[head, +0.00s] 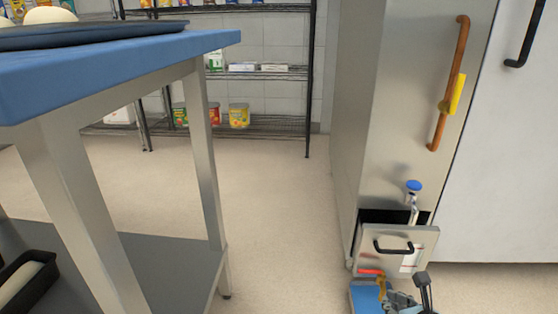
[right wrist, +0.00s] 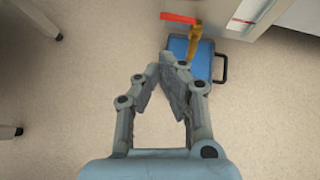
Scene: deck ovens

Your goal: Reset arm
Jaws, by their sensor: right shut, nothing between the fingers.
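My right gripper (head: 400,300) shows at the bottom edge of the head view, in front of the steel cabinet's low open drawer (head: 385,262). In the right wrist view its fingers (right wrist: 160,75) are shut together with nothing between them. A blue case (right wrist: 205,58) with a dark handle lies on the floor just beyond the fingertips; it also shows in the head view (head: 362,297). An orange-yellow item (right wrist: 194,45) and a red strip (right wrist: 178,18) show over or beside the case. My left gripper is not in view.
A blue-topped steel table (head: 150,55) with a dark tray (head: 110,32) stands at the left. The cabinet (head: 395,120) has an orange-brown handle (head: 452,80). A blue-topped item (head: 413,187) sticks up behind the drawer front. Wire shelves (head: 265,120) stand behind. The floor (head: 270,220) between is clear.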

